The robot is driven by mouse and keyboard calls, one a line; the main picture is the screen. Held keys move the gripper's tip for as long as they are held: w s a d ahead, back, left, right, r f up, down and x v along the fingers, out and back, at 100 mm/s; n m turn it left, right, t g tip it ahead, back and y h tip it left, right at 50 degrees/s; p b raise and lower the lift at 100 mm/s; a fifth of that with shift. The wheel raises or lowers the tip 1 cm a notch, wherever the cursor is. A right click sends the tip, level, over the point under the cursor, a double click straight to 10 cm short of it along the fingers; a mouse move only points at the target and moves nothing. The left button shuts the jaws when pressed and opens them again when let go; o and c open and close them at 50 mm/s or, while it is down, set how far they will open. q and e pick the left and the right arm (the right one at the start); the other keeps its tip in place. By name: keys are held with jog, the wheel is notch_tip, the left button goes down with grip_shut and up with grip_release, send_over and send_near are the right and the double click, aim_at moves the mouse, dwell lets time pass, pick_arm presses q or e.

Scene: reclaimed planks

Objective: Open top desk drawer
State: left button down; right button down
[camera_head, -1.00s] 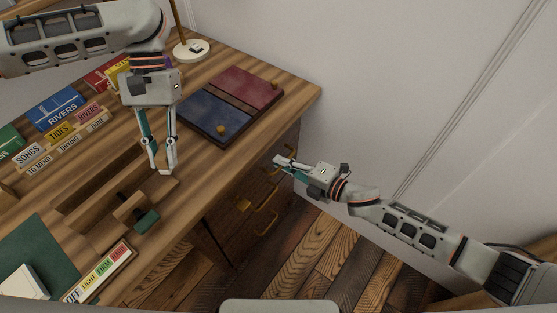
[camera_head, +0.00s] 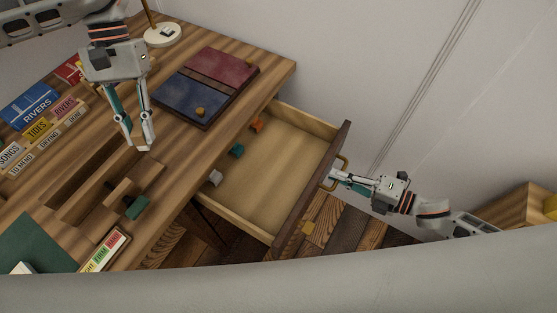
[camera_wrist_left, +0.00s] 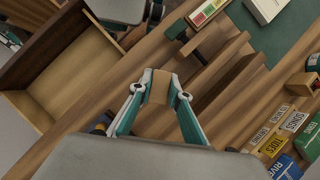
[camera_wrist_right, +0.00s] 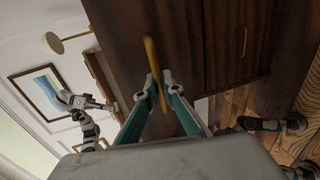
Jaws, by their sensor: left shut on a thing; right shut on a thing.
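The top desk drawer (camera_head: 262,185) stands well out from the desk, and its pale wooden inside shows. My right gripper (camera_head: 333,176) is shut on the drawer's brass handle (camera_head: 341,170). In the right wrist view the handle (camera_wrist_right: 151,62) passes between the fingertips, in front of the dark drawer front (camera_wrist_right: 120,40). My left gripper (camera_head: 136,143) is over the desktop, shut on a small tan wooden piece (camera_wrist_left: 157,88). The drawer also shows in the left wrist view (camera_wrist_left: 75,75).
Small orange (camera_head: 257,125), teal (camera_head: 237,150) and grey (camera_head: 215,177) pieces lie in the drawer. The desktop (camera_head: 175,160) bears a red and blue board (camera_head: 205,85), labelled blocks and a wooden slotted holder. A wall stands behind on the right.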

jog(key=shift+f+v, duration=0.15)
jog(key=shift+v, duration=0.65)
jog(key=shift+f+v, duration=0.2)
jog(key=shift+v, duration=0.6)
jog(key=shift+d, duration=0.1)
jog(key=c, duration=2.2)
grip_release()
jog(key=shift+s, duration=0.1)
jog(key=v, duration=1.2)
